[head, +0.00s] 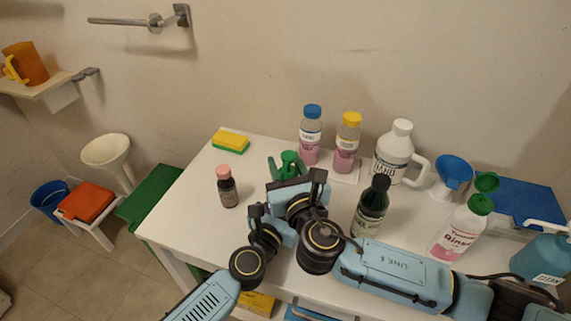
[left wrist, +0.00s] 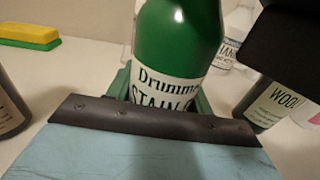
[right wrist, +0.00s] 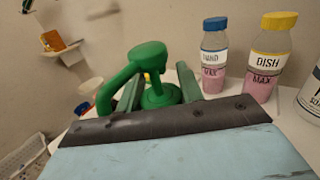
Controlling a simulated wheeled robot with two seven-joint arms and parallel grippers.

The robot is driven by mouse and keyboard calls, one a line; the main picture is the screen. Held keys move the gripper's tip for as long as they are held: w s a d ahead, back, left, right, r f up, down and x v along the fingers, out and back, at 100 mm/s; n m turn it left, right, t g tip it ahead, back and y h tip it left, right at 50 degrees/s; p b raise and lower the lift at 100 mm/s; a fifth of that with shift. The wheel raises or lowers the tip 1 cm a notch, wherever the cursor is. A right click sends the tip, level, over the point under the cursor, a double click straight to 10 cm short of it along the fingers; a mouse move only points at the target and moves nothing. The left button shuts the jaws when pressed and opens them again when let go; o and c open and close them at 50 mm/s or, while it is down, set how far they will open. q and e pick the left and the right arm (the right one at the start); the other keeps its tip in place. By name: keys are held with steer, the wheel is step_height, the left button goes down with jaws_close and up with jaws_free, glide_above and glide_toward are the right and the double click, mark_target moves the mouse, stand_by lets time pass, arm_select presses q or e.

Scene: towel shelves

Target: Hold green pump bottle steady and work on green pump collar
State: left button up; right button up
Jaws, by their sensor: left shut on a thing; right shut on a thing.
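The green pump bottle (left wrist: 180,40) fills the middle of the left wrist view, upright, with a white label. My left gripper (left wrist: 163,88) is shut around its body, a finger at each side. In the head view the bottle body is hidden behind my arms. The green pump collar (right wrist: 160,97) shows in the right wrist view, under the green pump head (right wrist: 148,54) with its curved spout. My right gripper (right wrist: 160,92) is shut on the collar, one finger on either side. The pump top (head: 289,158) also shows in the head view, between the right gripper's fingers.
A brown bottle with a pink cap (head: 228,188) and a yellow-green sponge (head: 231,140) stand to the left on the white table (head: 185,215). Blue-capped (head: 311,138) and yellow-capped (head: 347,145) bottles stand behind. A dark bottle (head: 370,212) stands close to my right arm.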

steer(key=o, duration=1)
steer(key=shift+s, duration=0.1)
steer(key=v, duration=1.2)
